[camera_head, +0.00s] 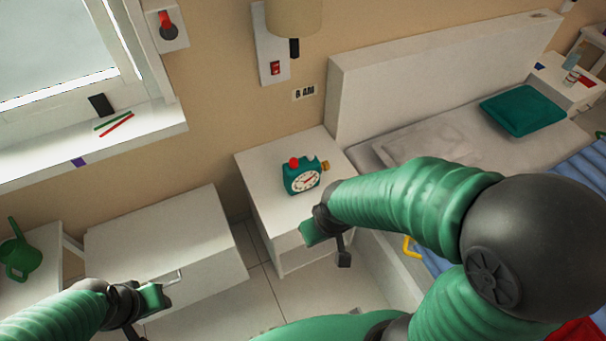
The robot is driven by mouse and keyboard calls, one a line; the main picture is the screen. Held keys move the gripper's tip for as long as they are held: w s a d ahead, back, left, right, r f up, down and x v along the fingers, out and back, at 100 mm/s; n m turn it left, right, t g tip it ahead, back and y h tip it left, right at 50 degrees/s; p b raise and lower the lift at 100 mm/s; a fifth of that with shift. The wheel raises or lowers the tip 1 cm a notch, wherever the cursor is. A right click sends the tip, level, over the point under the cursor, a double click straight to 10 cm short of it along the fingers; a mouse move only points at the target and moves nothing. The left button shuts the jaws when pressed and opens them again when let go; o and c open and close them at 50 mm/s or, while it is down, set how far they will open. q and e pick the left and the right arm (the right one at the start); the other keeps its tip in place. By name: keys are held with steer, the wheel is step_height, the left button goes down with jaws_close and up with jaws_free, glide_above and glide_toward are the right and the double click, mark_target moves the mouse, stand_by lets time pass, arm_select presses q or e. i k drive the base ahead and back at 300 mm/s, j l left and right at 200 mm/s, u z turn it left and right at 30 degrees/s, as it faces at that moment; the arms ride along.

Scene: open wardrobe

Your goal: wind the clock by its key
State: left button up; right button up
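The teal clock (301,180) with a white round face stands on the white nightstand (263,191). It has red parts on top. A small orange-brown piece, apparently the key (325,165), sticks out at its upper right side. My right gripper (325,236) is in front of and below the clock in the picture, apart from it, with nothing visible in it. My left gripper (150,299) is far to the lower left, near a white drawer unit, also with nothing visible in it. The finger gap of each gripper is not clear.
A white drawer unit (165,235) stands left of the nightstand. The bed's headboard (425,75) rises on the right. A green watering can (18,252) is at far left.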

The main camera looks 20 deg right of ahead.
mark_target(326, 165)
steer(key=z, duration=0.8)
steer(key=i+j+z, duration=0.25)
steer(key=j+z, duration=0.25)
steer(key=j, duration=0.2)
steer(key=i+j+z, duration=0.1)
steer(key=j+z, duration=0.15)
steer(key=j, duration=0.15)
steer(key=j+z, duration=0.25)
steer(key=j, duration=0.15)
steer(key=i, duration=0.05)
